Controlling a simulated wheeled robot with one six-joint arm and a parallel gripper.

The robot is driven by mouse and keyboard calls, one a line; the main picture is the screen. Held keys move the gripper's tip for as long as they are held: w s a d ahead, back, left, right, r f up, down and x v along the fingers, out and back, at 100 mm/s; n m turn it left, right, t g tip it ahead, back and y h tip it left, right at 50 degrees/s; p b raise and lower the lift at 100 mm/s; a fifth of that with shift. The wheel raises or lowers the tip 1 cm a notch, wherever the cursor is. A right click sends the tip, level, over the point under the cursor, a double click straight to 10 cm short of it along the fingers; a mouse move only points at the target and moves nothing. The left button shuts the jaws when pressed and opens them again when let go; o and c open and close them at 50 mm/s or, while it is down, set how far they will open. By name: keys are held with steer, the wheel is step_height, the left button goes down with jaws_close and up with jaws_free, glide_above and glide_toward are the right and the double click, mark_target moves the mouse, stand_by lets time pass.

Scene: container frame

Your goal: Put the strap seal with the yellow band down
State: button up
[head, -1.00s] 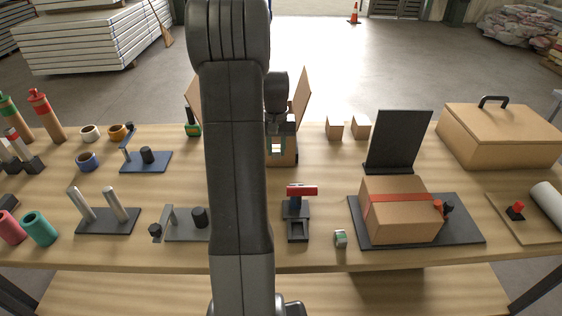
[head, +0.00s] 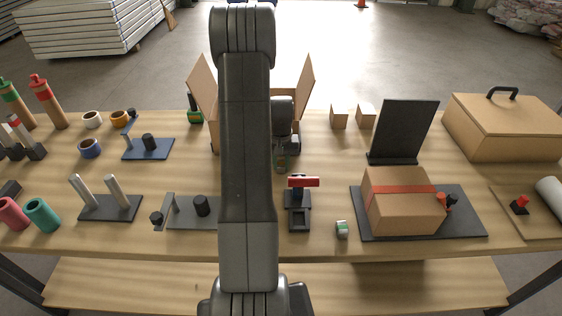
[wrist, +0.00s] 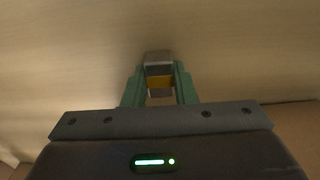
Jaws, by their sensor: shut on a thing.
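My gripper (wrist: 159,80) has green fingers and is shut on the strap seal with the yellow band (wrist: 159,83). The seal is a small grey metal piece with a yellow stripe, between the two fingers in the wrist view. A pale wooden surface fills the wrist view behind it; the gap between seal and surface is hard to judge. In the head view my gripper (head: 281,160) is over the worktable (head: 330,180), in front of the open carton and behind the red-handled tool. The seal is too small to make out there.
An open carton (head: 203,88) stands behind my gripper. A stand with a red-handled tool (head: 303,182) is in front. A second seal with a green band (head: 342,229) lies near the front edge. A strapped box (head: 402,205) is at right. Bare wood lies right of my gripper.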

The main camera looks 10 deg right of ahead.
steer(key=shift+f, duration=0.15)
steer(key=o, duration=1)
